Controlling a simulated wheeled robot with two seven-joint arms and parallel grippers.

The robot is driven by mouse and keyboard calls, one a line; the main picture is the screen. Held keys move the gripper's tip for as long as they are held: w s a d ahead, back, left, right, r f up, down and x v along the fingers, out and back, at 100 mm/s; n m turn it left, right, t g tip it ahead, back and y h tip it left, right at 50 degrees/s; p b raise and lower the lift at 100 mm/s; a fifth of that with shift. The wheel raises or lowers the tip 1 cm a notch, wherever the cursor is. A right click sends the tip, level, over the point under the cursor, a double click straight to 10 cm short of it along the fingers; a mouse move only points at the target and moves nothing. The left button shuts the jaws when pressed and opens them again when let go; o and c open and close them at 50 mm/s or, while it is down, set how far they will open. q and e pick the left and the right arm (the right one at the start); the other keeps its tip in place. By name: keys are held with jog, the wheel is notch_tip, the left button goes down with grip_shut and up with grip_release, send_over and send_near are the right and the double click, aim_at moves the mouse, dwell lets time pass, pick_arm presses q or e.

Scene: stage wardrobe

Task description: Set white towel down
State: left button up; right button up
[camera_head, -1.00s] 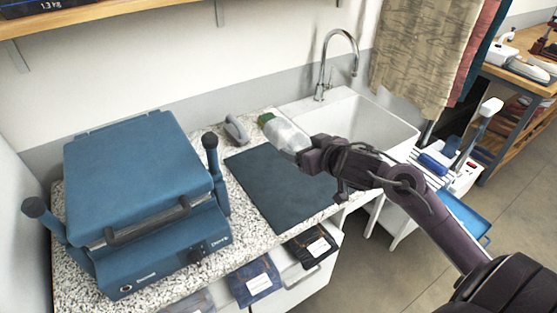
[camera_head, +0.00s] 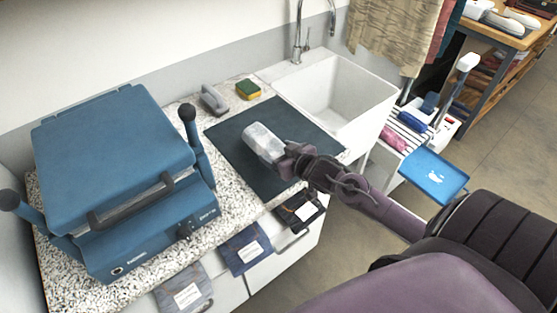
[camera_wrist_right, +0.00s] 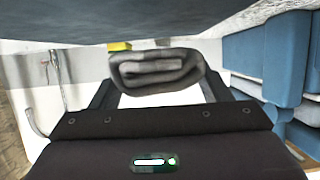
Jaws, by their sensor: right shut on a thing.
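The white towel (camera_head: 263,142) is a short pale roll over the dark mat (camera_head: 232,133) on the speckled counter. My right gripper (camera_head: 284,158) is shut on its near end. In the right wrist view the towel's rolled end (camera_wrist_right: 157,68) looks grey and sits between the fingers of my right gripper (camera_wrist_right: 158,92). The mat's dark surface (camera_wrist_right: 150,18) fills the top of that view, close to the towel. I cannot tell whether they touch. My left gripper is not in view.
A blue press (camera_head: 115,165) stands left of the mat. A grey-handled tool (camera_head: 214,99) and a green-yellow sponge (camera_head: 248,90) lie behind the mat. The white sink (camera_head: 340,95) is at its right. Labelled packets (camera_head: 245,248) hang at the counter front. Much of the mat is bare.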

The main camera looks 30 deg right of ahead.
notch_tip(320, 180, down, 3)
jog(key=shift+f, duration=0.55)
jog(key=o, duration=1)
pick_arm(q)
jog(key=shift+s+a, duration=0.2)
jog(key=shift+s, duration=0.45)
pick_arm(e)
jog(key=shift+s, duration=0.2)
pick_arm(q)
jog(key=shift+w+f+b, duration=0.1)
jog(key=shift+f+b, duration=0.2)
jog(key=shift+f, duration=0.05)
pick_arm(e)
jog(key=v, duration=1.1)
jog(key=shift+s+r, duration=0.3)
